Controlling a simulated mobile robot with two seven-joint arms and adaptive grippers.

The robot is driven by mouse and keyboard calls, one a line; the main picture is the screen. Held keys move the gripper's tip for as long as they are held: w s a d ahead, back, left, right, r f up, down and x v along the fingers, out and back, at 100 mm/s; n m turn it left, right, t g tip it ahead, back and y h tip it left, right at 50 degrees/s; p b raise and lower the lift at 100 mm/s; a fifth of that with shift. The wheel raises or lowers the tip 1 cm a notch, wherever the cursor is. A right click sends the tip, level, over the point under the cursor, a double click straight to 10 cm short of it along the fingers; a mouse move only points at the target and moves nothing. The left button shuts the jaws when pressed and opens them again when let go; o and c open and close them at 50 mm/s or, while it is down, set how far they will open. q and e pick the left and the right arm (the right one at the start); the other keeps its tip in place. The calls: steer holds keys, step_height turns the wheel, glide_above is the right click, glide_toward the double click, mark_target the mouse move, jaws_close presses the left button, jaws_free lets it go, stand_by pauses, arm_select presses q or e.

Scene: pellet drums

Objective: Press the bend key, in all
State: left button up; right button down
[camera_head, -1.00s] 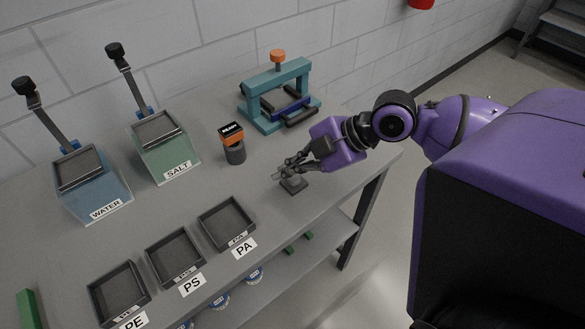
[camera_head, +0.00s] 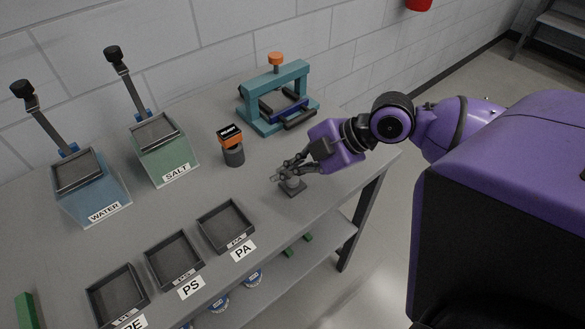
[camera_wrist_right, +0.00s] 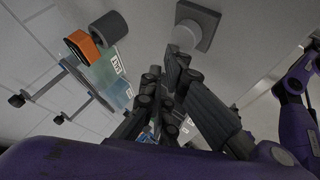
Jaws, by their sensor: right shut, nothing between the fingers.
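A small grey key (camera_head: 292,192) stands at the right part of the bench, with a square dark base and a round post. I take it as the bend key, though no label shows on it. In the right wrist view its post and base (camera_wrist_right: 203,22) show at the top, just beyond the fingertips. My right gripper (camera_head: 281,177) is shut and empty, with its fingertips right beside the post top. In the right wrist view the gripper (camera_wrist_right: 174,62) overlaps the post's lower edge; I cannot tell whether it touches. My left gripper is not in view.
A teal frame (camera_head: 301,72) with an orange knob stands behind. An orange-capped cylinder (camera_head: 233,157) stands left of the gripper. The WATER bin (camera_head: 92,195), SALT bin (camera_head: 165,160) and PE, PS and PA trays (camera_head: 247,213) are further left. Bare bench surrounds the key.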

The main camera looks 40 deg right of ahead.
steer(key=shift+f, duration=0.2)
steer(key=shift+f, duration=0.25)
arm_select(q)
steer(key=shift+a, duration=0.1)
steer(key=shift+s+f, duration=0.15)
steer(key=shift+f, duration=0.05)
arm_select(e)
steer(key=shift+f, duration=0.55)
stand_by(0.5)
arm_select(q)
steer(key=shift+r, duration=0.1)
arm_select(e)
steer(key=shift+r, duration=0.1)
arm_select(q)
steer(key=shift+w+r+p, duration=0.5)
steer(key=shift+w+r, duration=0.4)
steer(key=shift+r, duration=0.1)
arm_select(e)
steer(key=shift+r, duration=0.9)
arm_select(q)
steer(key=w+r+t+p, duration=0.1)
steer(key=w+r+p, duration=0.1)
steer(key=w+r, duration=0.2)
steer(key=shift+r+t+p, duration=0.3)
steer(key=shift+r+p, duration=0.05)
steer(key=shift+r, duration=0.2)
arm_select(e)
step_height(320, 180, up, 5)
